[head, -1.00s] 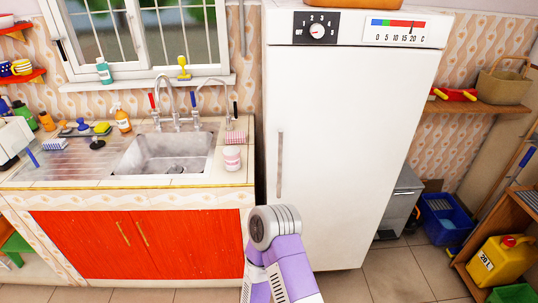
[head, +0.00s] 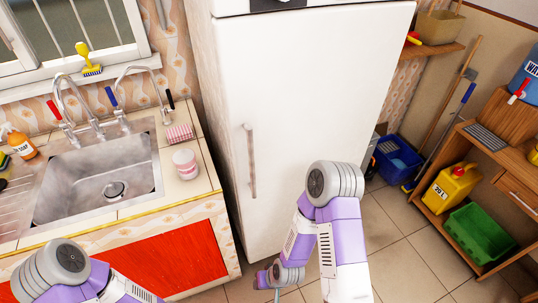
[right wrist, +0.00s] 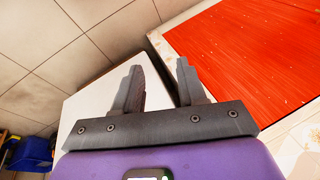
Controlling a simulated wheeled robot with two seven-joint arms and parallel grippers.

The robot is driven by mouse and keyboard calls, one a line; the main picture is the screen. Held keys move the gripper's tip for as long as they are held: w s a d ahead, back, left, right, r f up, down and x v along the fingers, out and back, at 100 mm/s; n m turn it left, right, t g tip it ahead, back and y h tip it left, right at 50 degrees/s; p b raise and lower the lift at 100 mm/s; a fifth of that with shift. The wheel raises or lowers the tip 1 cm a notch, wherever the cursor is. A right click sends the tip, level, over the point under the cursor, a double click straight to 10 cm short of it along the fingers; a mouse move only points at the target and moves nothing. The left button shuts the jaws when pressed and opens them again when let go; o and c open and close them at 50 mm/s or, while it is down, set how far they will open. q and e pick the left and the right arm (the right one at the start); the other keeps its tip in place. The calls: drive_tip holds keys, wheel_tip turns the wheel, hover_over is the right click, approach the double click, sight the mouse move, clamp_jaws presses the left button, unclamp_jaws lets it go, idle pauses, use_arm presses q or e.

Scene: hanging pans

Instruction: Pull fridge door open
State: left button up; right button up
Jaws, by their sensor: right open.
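The white fridge door (head: 315,100) is shut in the head view. Its upright grey bar handle (head: 251,160) is near the door's left edge, and nothing touches it. My right arm stands in front of the lower door, its wrist low near the floor; the gripper's fingers cannot be made out there. In the right wrist view my right gripper (right wrist: 162,78) is open and empty, with a white surface, likely the fridge, behind its fingers. The handle is not seen in that view. My left arm shows at the bottom left of the head view, but its gripper is out of frame.
A counter with a sink (head: 100,180) and a pink-and-white cup (head: 185,164) stands left of the fridge, above a red cupboard (head: 180,262). At right are a blue crate (head: 398,158), a yellow canister (head: 450,188) and a wooden shelf (head: 500,165). Tiled floor lies free between.

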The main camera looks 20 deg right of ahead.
drive_tip(key=w+d+r+t+h, duration=0.2)
drive_tip(key=w+r+t, duration=0.3)
drive_tip(key=w+r, duration=0.45)
drive_tip(key=t+h+p, duration=0.2)
drive_tip(key=t+h, duration=0.2)
drive_tip(key=t, duration=0.6)
approach(252, 167)
drive_tip(key=w, duration=0.4)
drive_tip(key=shift+n, duration=0.3)
drive_tip(key=w, duration=0.1)
drive_tip(key=w+d, duration=0.1)
drive_tip(key=w, duration=0.3)
drive_tip(key=shift+w+d+r+b, duration=0.1)
drive_tip(key=shift+w+d+b, duration=0.15)
drive_tip(key=shift+d+b, duration=0.1)
drive_tip(key=shift+w, duration=0.65)
clamp_jaws()
